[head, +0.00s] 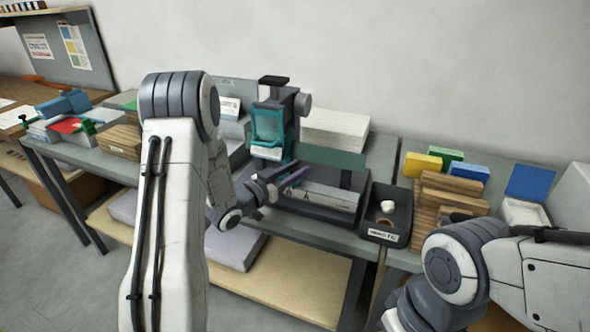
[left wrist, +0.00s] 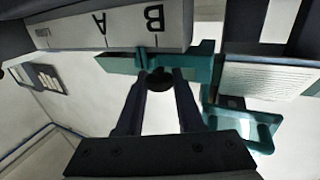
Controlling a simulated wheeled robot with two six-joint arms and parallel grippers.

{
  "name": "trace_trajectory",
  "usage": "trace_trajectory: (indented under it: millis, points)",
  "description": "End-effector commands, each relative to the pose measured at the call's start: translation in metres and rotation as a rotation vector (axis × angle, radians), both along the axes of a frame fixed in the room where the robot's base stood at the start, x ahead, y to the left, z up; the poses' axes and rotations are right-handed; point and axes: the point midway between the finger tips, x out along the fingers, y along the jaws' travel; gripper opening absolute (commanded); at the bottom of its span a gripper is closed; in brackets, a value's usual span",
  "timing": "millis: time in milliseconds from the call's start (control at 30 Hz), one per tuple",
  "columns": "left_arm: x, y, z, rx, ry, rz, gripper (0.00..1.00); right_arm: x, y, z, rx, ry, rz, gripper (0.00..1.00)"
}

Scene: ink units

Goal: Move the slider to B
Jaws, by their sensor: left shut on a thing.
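The ink unit (head: 268,127) with teal parts stands on the bench in the head view. A pale scale bar (head: 315,196) with a letter A lies along its front. In the left wrist view, the scale (left wrist: 110,28) shows upside down with letters A and B and short tick marks. My left gripper (left wrist: 160,82) is shut on the slider's dark knob (left wrist: 160,78). In the head view my left gripper (head: 268,186) partly hides the slider. My right gripper is out of view.
A black bin (head: 374,236) with small items stands right of the unit. Wooden blocks (head: 445,195) and colored boxes (head: 425,163) lie further right. A white paper stack (head: 336,133) stands behind. A lower shelf (head: 300,285) lies below the bench.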

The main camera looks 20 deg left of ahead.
Motion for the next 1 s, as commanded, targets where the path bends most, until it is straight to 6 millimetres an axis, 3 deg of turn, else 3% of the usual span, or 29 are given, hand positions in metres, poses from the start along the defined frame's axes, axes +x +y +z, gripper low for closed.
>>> trace_trajectory:
  millis: [533, 733, 933, 967, 1000]
  points:
    - [0.0, 0.0, 0.0, -0.001, 0.0, -0.001, 0.0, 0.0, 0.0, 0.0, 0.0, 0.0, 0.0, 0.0]
    - [0.001, 0.016, 0.0, 0.0, -0.002, 0.002, 0.0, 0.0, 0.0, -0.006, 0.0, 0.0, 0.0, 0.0]
    - [0.0, 0.016, 0.0, 0.0, -0.001, 0.001, 0.0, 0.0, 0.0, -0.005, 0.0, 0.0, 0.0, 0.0]
    - [0.0, 0.016, 0.0, 0.0, -0.001, 0.001, 0.4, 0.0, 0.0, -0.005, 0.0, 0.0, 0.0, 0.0]
    - [0.0, 0.015, 0.0, 0.0, -0.001, 0.001, 0.55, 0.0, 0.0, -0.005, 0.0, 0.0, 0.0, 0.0]
